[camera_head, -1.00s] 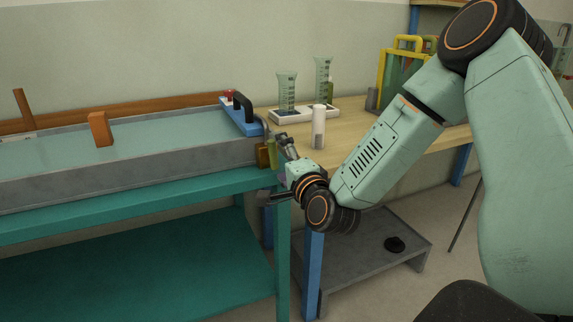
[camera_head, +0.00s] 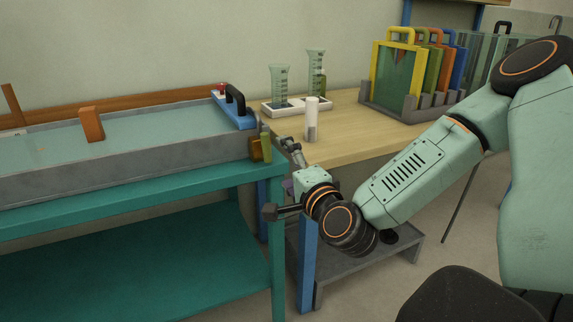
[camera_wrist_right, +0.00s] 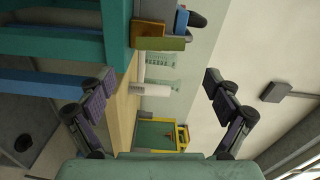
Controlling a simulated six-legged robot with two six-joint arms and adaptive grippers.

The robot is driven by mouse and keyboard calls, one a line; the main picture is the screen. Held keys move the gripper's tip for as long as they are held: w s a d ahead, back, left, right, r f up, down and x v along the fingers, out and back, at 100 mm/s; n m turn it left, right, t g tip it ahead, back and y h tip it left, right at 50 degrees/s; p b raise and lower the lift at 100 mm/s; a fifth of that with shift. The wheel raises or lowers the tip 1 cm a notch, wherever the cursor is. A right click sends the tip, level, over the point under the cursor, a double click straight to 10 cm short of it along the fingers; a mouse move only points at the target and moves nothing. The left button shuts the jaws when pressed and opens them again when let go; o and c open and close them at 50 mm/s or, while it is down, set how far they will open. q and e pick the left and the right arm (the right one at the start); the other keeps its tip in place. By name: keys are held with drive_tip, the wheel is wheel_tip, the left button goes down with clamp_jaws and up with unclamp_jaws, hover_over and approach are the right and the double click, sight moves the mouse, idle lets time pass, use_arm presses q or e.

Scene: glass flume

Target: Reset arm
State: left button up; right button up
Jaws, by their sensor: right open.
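My right arm comes in from the right in the head view. Its gripper (camera_head: 280,182) is open and empty, with its fingers spread apart, in front of the right end of the teal flume bench. In the right wrist view the two dark fingers (camera_wrist_right: 157,84) stand wide apart with nothing between them close by. Beyond them a white cylinder (camera_wrist_right: 155,90) shows at a distance. My left gripper is in neither view.
The glass flume (camera_head: 160,142) lies on the teal bench (camera_head: 130,198). On the wooden table (camera_head: 365,140) stand a white cylinder (camera_head: 311,120), two measuring beakers (camera_head: 279,86) on a tray, and a rack (camera_head: 395,105) of coloured gate plates. A low grey platform (camera_head: 345,272) is below.

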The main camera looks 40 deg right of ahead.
sight(265, 146)
drive_tip(key=shift+w, duration=0.1)
idle(0.3)
drive_tip(key=x, duration=0.7)
drive_tip(key=shift+w, duration=0.2)
drive_tip(key=shift+s, duration=0.15)
idle(0.3)
